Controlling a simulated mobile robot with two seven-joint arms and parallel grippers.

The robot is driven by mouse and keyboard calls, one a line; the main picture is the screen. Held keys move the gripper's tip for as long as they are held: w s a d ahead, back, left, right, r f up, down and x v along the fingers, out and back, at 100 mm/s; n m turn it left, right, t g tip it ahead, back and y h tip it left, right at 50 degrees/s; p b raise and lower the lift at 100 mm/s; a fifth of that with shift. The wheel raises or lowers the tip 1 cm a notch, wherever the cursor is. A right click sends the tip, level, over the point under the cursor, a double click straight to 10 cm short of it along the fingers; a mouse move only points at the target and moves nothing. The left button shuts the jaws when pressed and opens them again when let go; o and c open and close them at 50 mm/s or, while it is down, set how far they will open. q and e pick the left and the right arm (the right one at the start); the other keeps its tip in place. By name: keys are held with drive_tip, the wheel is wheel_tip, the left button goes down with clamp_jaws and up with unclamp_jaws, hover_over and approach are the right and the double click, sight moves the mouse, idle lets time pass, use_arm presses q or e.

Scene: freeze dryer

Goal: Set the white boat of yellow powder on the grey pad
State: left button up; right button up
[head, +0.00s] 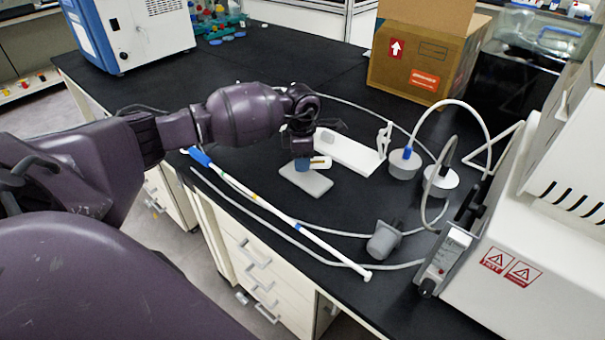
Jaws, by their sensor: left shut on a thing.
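The grey pad (302,182) is a light slab lying on the black bench, near the middle of the head view. My left gripper (304,160) points down over its far part. It is shut on the white boat (322,162), which shows only as a small pale and yellowish bit at the right of the fingers. The rest of the boat is hidden by the gripper. I cannot tell whether the boat touches the pad or hangs just above it. My right gripper is not in view.
A white plate (355,155) with a small stand lies just behind the pad. A long white tube (270,209) runs in front. Grey-white flasks (402,165) with hoses, a grey cup (382,242) and a white machine (540,270) are at the right. A cardboard box (420,58) stands behind.

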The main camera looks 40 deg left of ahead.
sight(302, 181)
use_arm(q)
drive_tip(key=shift+f, duration=2.55)
drive_tip(key=shift+f+b, duration=0.15)
drive_tip(key=shift+b, duration=0.2)
drive_tip(key=o, duration=0.8)
drive_tip(key=shift+c, duration=0.2)
wheel_tip(302, 181, up, 12)
drive_tip(key=shift+r+p, duration=0.2)
drive_tip(key=shift+p, duration=0.35)
